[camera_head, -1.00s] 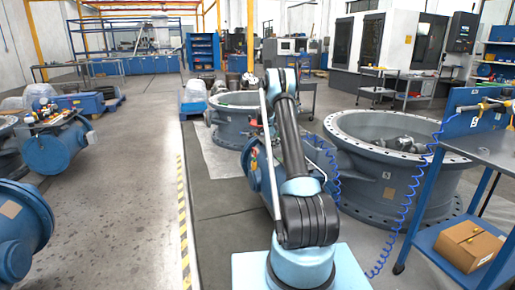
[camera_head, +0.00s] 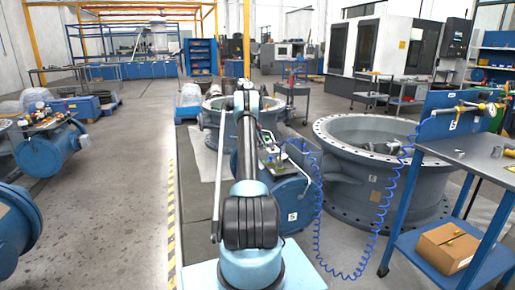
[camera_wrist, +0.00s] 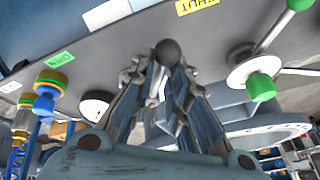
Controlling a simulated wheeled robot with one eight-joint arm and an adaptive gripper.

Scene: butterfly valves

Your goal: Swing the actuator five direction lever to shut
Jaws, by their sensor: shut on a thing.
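In the wrist view my gripper (camera_wrist: 165,78) is closed on the dark round knob (camera_wrist: 168,50) of the direction lever; the rest of the lever is hard to make out. A yellow SHUT label (camera_wrist: 197,5) lies above and right of the knob. A green OPEN label (camera_wrist: 59,60) lies to the left. Both labels sit on a grey panel (camera_wrist: 125,45). In the head view the blue actuator marked 5 (camera_head: 291,217) stands just right of my arm, which hides my gripper.
In the wrist view a second lever with a green knob (camera_wrist: 298,4) is at upper right, and brass and blue fittings (camera_wrist: 45,95) at left. In the head view a large grey valve body (camera_head: 370,165), a coiled blue hose (camera_head: 318,215) and a blue workbench (camera_head: 445,245) stand right.

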